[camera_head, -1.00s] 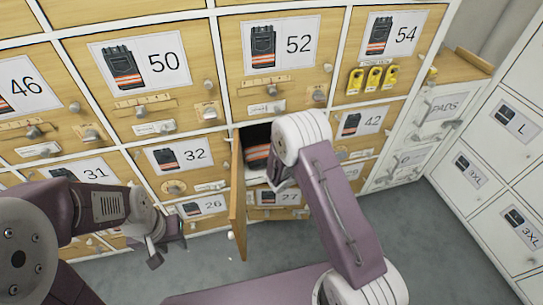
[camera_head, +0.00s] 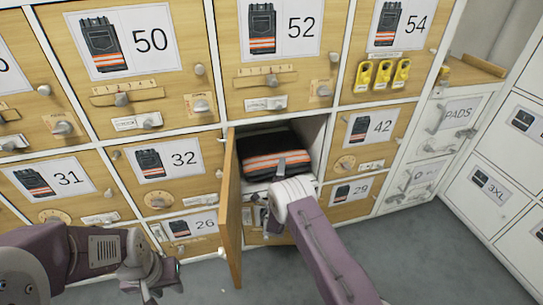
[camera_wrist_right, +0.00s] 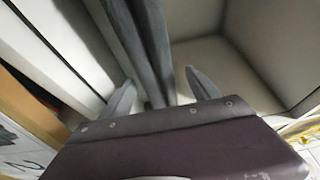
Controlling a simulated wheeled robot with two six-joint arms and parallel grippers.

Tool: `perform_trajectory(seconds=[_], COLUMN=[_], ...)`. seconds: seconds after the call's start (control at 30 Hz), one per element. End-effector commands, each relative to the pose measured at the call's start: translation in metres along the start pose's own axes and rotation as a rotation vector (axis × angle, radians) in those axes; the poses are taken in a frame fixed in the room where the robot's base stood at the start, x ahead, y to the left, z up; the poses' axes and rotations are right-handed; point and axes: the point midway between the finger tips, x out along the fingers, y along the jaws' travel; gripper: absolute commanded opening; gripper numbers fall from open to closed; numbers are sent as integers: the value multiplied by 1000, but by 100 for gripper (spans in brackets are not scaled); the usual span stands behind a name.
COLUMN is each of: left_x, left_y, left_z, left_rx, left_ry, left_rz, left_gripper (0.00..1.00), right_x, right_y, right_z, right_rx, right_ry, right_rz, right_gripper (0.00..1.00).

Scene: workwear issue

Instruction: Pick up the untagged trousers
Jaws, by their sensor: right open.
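The trousers (camera_head: 272,158) are a folded black bundle with orange and pale stripes. They lie in an open compartment below door 52, and no tag shows on the part I see. My right gripper (camera_head: 262,212) is low at the compartment's front, partly hidden by its own wrist. In the right wrist view its two fingers (camera_wrist_right: 162,92) are apart, with a dark grey strip between them, probably the trousers' edge; contact cannot be told. My left gripper (camera_head: 150,284) hangs at the lower left, away from the trousers; its jaw opening is unclear.
The compartment's wooden door (camera_head: 231,205) stands open on the left, close to my right gripper. Closed numbered doors surround it, such as door 42 (camera_head: 375,143). Yellow tags (camera_head: 382,74) hang on door 54. Grey floor (camera_head: 420,255) is clear at the right.

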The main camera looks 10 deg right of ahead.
Motion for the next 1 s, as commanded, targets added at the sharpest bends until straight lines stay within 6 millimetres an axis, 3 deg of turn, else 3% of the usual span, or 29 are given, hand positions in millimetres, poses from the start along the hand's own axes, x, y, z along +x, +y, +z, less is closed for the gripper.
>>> perform_trajectory(seconds=[0.03, 0.1, 0.23, 0.43, 0.47, 0.7, 1.0], left_x=[18, 26, 30, 28, 28, 28, 28], left_y=[0, 0, -1, -1, -1, 0, 0], left_z=[2, 3, 3, 3, 3, 3, 3], left_rx=[0, 0, 0, 0, 0, 0, 0], left_ry=[-1, -1, -1, -1, -1, -1, -1], left_rz=[0, 0, 0, 0, 0, 0, 0], left_gripper=[36, 36, 36, 36, 36, 36, 36], right_x=[11, 24, 38, 39, 39, 39, 39], right_y=[8, 6, 2, 0, 0, 0, -3], right_z=[-2, -3, -2, -2, -2, -2, -2], right_rx=[3, 3, 2, 0, 0, 0, 3], right_ry=[3, 3, 2, 0, 0, 1, 1], right_rz=[-5, -5, -3, 0, 0, 0, -6], right_gripper=[71, 71, 71, 71, 68, 1, 0])
